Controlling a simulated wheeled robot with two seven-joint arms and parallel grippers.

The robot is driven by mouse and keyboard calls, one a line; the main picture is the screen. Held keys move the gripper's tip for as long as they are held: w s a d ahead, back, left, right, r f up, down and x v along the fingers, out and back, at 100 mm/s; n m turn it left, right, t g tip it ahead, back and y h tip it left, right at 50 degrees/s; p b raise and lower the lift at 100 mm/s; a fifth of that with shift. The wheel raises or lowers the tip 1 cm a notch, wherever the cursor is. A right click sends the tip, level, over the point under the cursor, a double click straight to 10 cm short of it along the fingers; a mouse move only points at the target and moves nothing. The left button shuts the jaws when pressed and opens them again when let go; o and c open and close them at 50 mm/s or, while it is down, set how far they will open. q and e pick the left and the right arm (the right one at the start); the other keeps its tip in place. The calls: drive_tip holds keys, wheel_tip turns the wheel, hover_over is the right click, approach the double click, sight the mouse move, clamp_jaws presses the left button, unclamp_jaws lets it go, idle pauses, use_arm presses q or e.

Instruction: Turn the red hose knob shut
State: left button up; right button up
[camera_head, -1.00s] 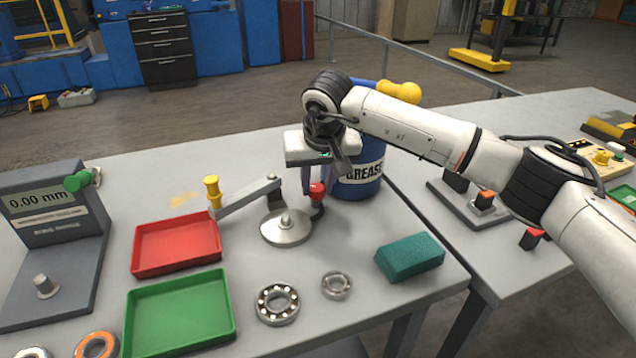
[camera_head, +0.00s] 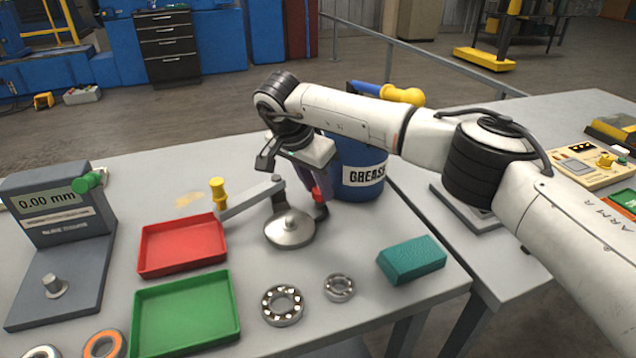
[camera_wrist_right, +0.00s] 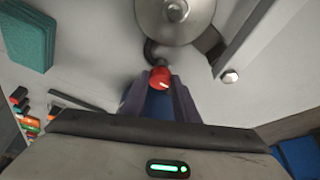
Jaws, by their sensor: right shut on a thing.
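The red hose knob (camera_head: 318,195) sits on a short dark hose stub beside the round metal base of a rotor stand (camera_head: 290,229). My right gripper (camera_head: 312,185) reaches down to it from above, its fingers closed on the knob. In the right wrist view the red knob (camera_wrist_right: 161,78) shows between the two purplish fingertips (camera_wrist_right: 161,88), with the dark stub leading to the metal disc (camera_wrist_right: 175,12). The fingers hide part of the knob. My left gripper is not in view.
A blue grease drum (camera_head: 358,172) stands just behind the right gripper. A red tray (camera_head: 182,263) and a green tray (camera_head: 187,337) lie to the left, bearings (camera_head: 282,304) in front, and a teal block (camera_head: 411,260) to the right. A yellow-handled lever (camera_head: 218,193) extends left from the stand.

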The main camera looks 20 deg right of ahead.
drive_tip(key=shift+m+g, duration=0.3)
drive_tip(key=shift+m, duration=0.3)
drive_tip(key=o, duration=1.1)
drive_tip(key=shift+c, duration=0.2)
drive_tip(key=v, duration=1)
drive_tip(key=shift+a+b, duration=0.2)
drive_tip(key=shift+b, duration=0.1)
drive_tip(key=shift+r, duration=0.1)
